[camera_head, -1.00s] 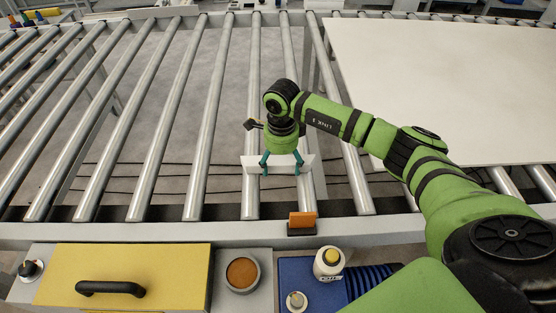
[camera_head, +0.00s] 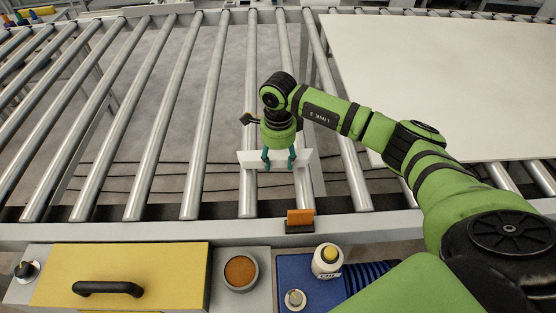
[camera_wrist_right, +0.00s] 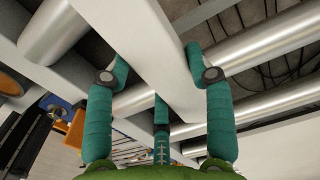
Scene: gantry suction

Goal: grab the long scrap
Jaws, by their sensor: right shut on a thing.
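The long scrap (camera_head: 248,158) is a white bar lying crosswise over the rollers near the conveyor's front rail. My right gripper (camera_head: 279,160) is above it with its teal fingers closed down on the bar. In the right wrist view the scrap (camera_wrist_right: 150,45) runs between the fingers of my right gripper (camera_wrist_right: 165,85), one on each side of it. The middle part of the scrap is partly hidden by the gripper in the head view. My left gripper is in neither view.
A large white sheet (camera_head: 440,75) lies on the rollers at right. An orange block (camera_head: 300,217) sits on the front rail. Along the near edge are a yellow lid (camera_head: 130,265) with a black handle, a round cup (camera_head: 240,271) and a bottle (camera_head: 327,262). The rollers at left are bare.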

